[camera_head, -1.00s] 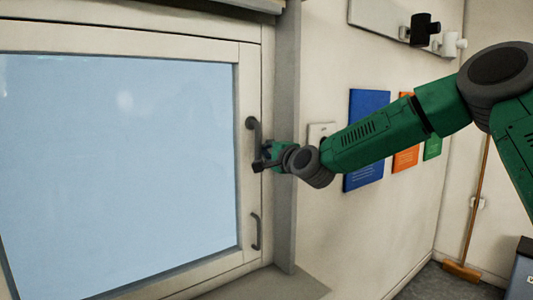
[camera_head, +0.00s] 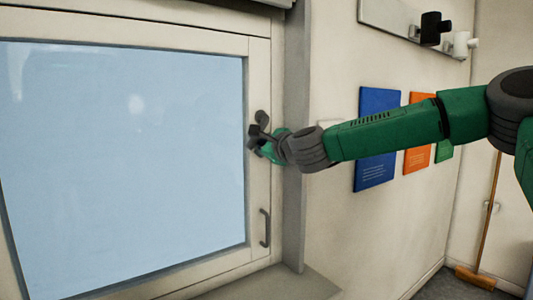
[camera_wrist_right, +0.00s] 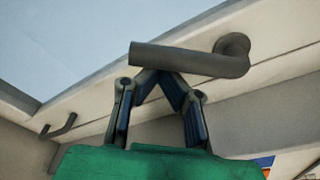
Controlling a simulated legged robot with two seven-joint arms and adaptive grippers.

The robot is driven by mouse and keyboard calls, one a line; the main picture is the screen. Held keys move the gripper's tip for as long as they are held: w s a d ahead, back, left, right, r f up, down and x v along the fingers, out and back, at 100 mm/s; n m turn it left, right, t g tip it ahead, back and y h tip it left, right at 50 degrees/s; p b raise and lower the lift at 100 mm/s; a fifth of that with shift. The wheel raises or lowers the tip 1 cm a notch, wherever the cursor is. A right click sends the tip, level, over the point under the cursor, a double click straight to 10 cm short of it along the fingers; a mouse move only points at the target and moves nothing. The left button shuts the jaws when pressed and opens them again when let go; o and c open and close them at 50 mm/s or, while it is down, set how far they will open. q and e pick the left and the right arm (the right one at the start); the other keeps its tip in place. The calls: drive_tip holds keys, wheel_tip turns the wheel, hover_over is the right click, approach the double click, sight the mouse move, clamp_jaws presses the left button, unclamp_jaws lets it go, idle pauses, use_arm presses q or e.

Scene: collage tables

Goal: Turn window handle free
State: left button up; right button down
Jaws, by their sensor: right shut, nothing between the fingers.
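The window handle (camera_head: 261,117) is a dark grey lever on the right side of the light window frame (camera_head: 259,195). In the right wrist view the handle (camera_wrist_right: 185,60) has its round base at the right and its bar reaching left. My right gripper (camera_head: 257,143) is at the handle in the head view and hides part of it. In the right wrist view the gripper's (camera_wrist_right: 160,74) fingertips are together and empty, just below the bar in the picture. Whether they touch it, I cannot tell. My left gripper is not in view.
A smaller pull handle (camera_head: 265,228) sits lower on the frame. A grey post (camera_head: 294,150) stands right of the window, with a sill (camera_head: 290,287) below. Blue (camera_head: 376,140) and orange (camera_head: 417,145) panels hang on the wall behind my arm. A broom (camera_head: 484,235) leans at the right.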

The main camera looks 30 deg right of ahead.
sight(252, 143)
drive_tip(key=shift+a+r+m+b, duration=0.35)
drive_tip(key=shift+a+m, duration=0.2)
drive_tip(key=shift+m, duration=0.25)
drive_tip(key=a+m, duration=0.1)
drive_tip(key=r+m+b, duration=0.1)
drive_tip(key=m, duration=0.1)
drive_tip(key=shift+s+a+r+y, duration=0.1)
drive_tip(key=shift+a+r+y, duration=0.15)
drive_tip(key=shift+a+y, duration=0.15)
drive_tip(key=shift+a+r+m+y+b, duration=0.2)
drive_tip(key=shift+a+r+m+b, duration=0.15)
drive_tip(key=shift+r+m, duration=0.55)
drive_tip(key=shift+a+r+m+y+b, duration=0.2)
drive_tip(key=shift+r+m+b, duration=0.25)
drive_tip(key=shift+m, duration=0.75)
